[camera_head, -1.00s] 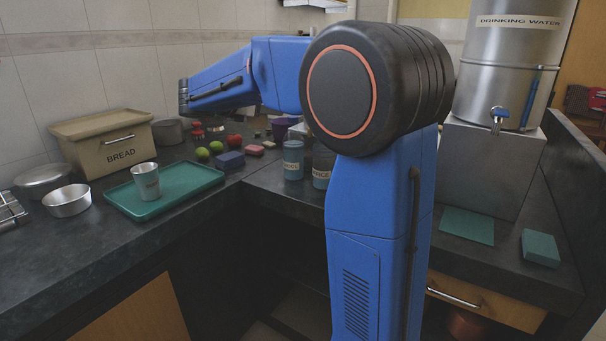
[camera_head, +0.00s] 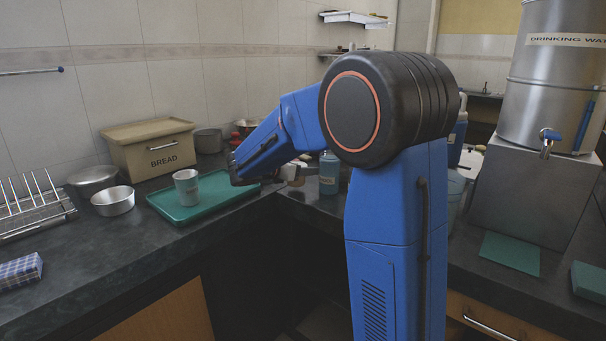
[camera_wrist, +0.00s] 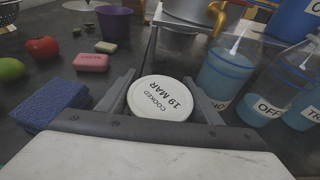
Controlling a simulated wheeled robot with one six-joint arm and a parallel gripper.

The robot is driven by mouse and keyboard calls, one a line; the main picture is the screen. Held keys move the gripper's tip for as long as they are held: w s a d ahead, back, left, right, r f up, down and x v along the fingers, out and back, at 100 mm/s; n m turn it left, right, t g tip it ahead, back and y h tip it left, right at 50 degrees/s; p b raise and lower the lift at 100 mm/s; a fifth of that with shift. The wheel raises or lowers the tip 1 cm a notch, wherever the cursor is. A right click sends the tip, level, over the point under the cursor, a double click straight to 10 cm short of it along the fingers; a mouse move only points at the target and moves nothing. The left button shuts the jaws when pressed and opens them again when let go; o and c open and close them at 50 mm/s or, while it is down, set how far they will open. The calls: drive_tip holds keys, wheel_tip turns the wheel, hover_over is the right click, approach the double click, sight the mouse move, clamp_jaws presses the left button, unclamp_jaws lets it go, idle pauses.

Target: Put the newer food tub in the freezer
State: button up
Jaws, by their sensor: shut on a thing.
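A food tub with a round white lid reading "COOKED 19 MAR" (camera_wrist: 161,99) is in the wrist view. My gripper (camera_wrist: 160,82) is shut on it, with one grey finger at each side of the lid. The lid hides the tub's body from above. In the head view my arm reaches left and down to the counter beyond the green tray, and its end is partly hidden. No other dated lid is readable, and I see no freezer.
Bottles with blue liquid (camera_wrist: 223,72) stand close right of my gripper. A blue sponge (camera_wrist: 57,104) and pink soap (camera_wrist: 91,62) lie to its left. A green tray (camera_head: 164,205) holds a metal cup (camera_head: 187,188). A bread box (camera_head: 150,146) stands behind.

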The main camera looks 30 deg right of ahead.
drive_tip(key=shift+f, duration=0.85)
drive_tip(key=shift+f, duration=0.15)
drive_tip(key=o, duration=1)
drive_tip(key=shift+s+a+r, duration=0.1)
drive_tip(key=shift+a+r, duration=0.15)
drive_tip(key=shift+a, duration=0.05)
drive_tip(key=shift+v, duration=5.7)
